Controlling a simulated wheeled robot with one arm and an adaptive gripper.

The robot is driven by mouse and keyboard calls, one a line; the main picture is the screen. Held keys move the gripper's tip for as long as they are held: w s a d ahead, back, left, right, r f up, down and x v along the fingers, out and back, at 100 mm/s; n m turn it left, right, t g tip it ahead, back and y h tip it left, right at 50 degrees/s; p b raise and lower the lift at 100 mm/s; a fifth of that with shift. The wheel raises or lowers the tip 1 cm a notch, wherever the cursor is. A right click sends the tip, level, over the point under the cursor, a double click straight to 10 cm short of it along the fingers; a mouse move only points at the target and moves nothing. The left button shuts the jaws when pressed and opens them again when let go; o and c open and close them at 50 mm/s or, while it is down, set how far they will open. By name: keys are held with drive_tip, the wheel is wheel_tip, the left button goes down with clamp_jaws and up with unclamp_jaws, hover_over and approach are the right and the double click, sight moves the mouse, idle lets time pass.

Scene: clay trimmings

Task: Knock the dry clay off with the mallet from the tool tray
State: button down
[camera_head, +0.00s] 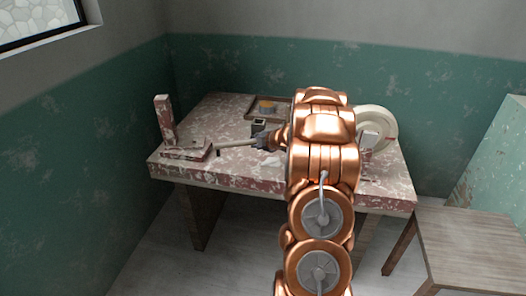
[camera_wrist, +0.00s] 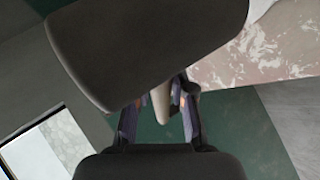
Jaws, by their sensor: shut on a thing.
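My gripper (camera_head: 264,140) is over the table, left of my copper arm. It is shut on a pale, rod-like thing (camera_head: 235,143), which looks like the mallet's handle. The rod points left toward a low board; its far end is too small to make out. In the wrist view my gripper's fingers (camera_wrist: 160,112) close around a beige piece (camera_wrist: 161,103). Large dark rounded shapes cover much of that view. The tool tray (camera_head: 252,104), shallow and brown, lies at the table's back with a yellowish thing in it. I cannot clearly identify the dry clay.
The worn red-and-white table (camera_head: 225,105) carries an upright post (camera_head: 165,120) on a low board (camera_head: 187,154) at left. A small dark box (camera_head: 259,125) stands near my gripper. A pale round disc (camera_head: 377,124) stands at right, partly behind my arm. A wooden stool (camera_head: 470,245) is front right.

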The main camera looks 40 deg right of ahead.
drive_tip(key=shift+w+d+f+m+h+b, duration=0.15)
drive_tip(key=shift+f+m+h+b, duration=0.15)
drive_tip(key=shift+f+b, duration=0.7)
drive_tip(key=shift+w+d+f+m+h+b, duration=0.15)
drive_tip(key=shift+f+m+h+b, duration=0.2)
drive_tip(key=shift+b, duration=1.25)
wheel_tip(320, 180, down, 4)
drive_tip(key=b, duration=0.3)
drive_tip(key=shift+r, duration=0.2)
wheel_tip(320, 180, up, 7)
drive_tip(key=p, duration=0.6)
drive_tip(key=shift+f, duration=0.15)
